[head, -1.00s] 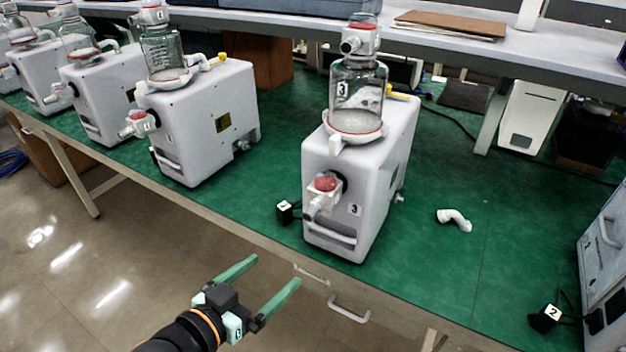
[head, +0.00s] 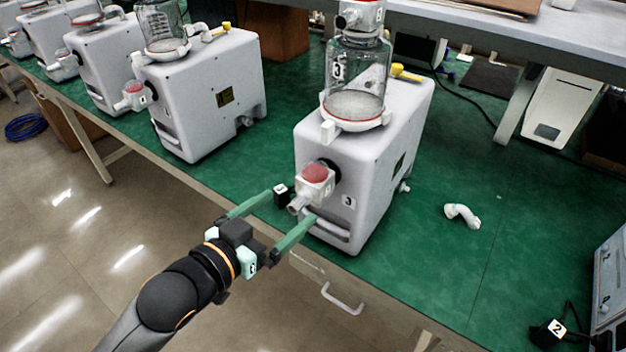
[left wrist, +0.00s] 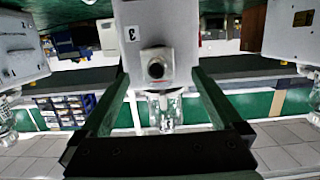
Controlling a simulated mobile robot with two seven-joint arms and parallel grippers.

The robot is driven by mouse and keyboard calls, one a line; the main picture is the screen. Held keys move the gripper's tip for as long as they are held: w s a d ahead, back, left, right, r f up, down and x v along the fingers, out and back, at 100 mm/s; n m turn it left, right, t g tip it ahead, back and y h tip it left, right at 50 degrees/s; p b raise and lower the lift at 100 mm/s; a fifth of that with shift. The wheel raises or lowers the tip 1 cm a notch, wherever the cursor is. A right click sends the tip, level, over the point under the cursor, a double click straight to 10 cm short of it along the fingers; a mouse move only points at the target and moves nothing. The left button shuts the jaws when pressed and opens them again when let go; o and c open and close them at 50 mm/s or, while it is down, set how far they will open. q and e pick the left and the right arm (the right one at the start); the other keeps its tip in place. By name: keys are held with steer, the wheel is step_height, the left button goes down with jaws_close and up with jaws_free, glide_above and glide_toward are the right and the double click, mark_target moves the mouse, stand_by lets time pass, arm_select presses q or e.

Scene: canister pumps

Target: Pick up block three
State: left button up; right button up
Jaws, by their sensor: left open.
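The pump's front bears a white valve block with a red cap (head: 314,182). My left gripper (head: 289,207) is open and empty, its green fingers pointing at the pump's front. My right gripper is out of view.
Another pump (head: 205,95) stands left, with several more behind. A white elbow pipe (head: 461,214) lies right of the pump. A drawer handle (head: 342,300) sticks out at the bench front.

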mark_target(307, 192)
arm_select(q)
steer(key=x, duration=0.7)
steer(key=shift+d+r+p, duration=0.3)
steer(key=shift+p, duration=0.05)
jaws_close()
stand_by(0.5)
steer(key=shift+r, duration=0.1)
